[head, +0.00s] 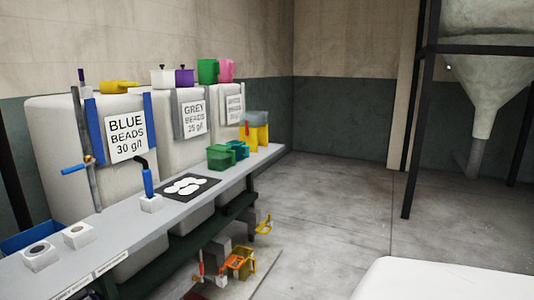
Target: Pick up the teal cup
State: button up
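The teal cup (238,149) appears to be the small teal container on the grey bench, toward its far end. It stands close beside a larger green container (220,158), which is nearer and to its left and hides part of it. It looks upright. My gripper is not in view.
A yellow container with a grey top (255,128) stands just behind the teal cup. Tall bead bins line the bench's back, with a green cup (207,71) and a pink jug (226,70) on top. Orange items (239,263) lie below. Open floor (340,200) lies right.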

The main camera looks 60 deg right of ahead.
aim_at(242, 151)
jog(key=z, duration=1.5)
jog(key=i+l+u, duration=0.1)
jog(key=i, duration=0.35)
jog(key=i+l+u, duration=0.1)
jog(key=i+l, duration=0.25)
jog(key=i+l+u, duration=0.1)
jog(key=i+l, duration=0.2)
jog(key=i, duration=0.25)
